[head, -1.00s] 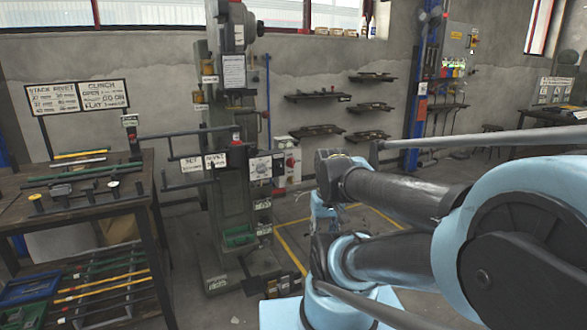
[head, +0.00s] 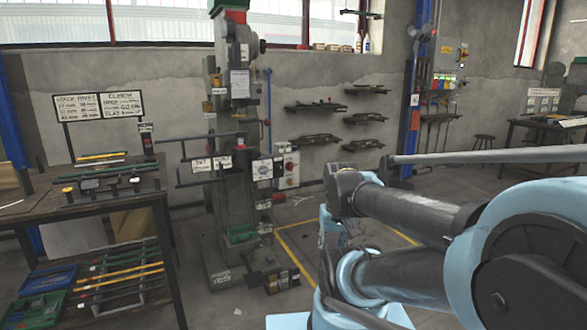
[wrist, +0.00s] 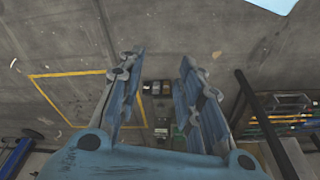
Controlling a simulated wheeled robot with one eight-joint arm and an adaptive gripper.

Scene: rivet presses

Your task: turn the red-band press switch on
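The tall grey-green press (head: 238,120) stands left of centre in the head view. Which part is the switch is too small to tell. My gripper (wrist: 160,85) is open and empty in the wrist view, with two blue fingers spread apart over the concrete floor. My arm covers the area right of the press in the head view, and my gripper is apart from the control box.
A workbench (head: 95,208) with rods and a sign board (head: 98,105) stands at left. A wall box (head: 290,166) with red and dark knobs is right of the press. Wall shelves (head: 315,107) hang behind. Yellow lines (head: 295,258) mark open floor.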

